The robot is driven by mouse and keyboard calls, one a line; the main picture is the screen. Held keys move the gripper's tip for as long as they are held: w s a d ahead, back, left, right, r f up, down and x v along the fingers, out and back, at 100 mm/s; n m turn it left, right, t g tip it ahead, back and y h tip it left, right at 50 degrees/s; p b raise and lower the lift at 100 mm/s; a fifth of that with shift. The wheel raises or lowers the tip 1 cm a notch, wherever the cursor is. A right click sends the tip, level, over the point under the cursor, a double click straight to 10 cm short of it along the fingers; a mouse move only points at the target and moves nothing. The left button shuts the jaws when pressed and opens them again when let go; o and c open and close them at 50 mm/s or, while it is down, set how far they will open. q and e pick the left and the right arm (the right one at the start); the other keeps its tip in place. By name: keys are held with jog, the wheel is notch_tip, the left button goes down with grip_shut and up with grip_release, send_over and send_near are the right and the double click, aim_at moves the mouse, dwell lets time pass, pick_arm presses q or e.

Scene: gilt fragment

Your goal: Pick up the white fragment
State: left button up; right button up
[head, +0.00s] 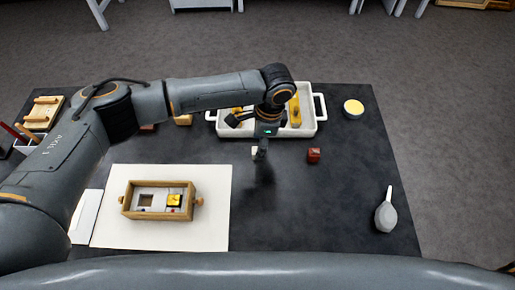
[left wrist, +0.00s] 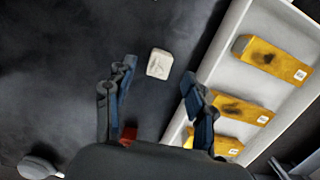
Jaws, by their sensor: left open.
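The white fragment (left wrist: 159,63) is a small pale block with rounded corners, lying on the dark table. In the left wrist view it shows whole, beyond and between the fingertips of my left gripper (left wrist: 158,74), which is open and empty. In the head view only a bit of the fragment (head: 254,153) shows beside my left gripper (head: 262,150), whose fingers point down over the table. Contact cannot be made out there. My right gripper is in neither view.
A white tray (head: 309,129) with yellow blocks stands behind the gripper. A red block (head: 313,155) lies to the right. A wooden frame (head: 158,213) sits on a white mat (head: 216,225). A round tin (head: 353,108) and grey blower (head: 386,216) stand right; the table's front right is mostly clear.

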pick_arm(q)
jog(key=shift+a+f, duration=0.15)
jog(key=shift+f, duration=0.9)
jog(key=c, duration=1.1)
jog(key=shift+r, duration=0.1)
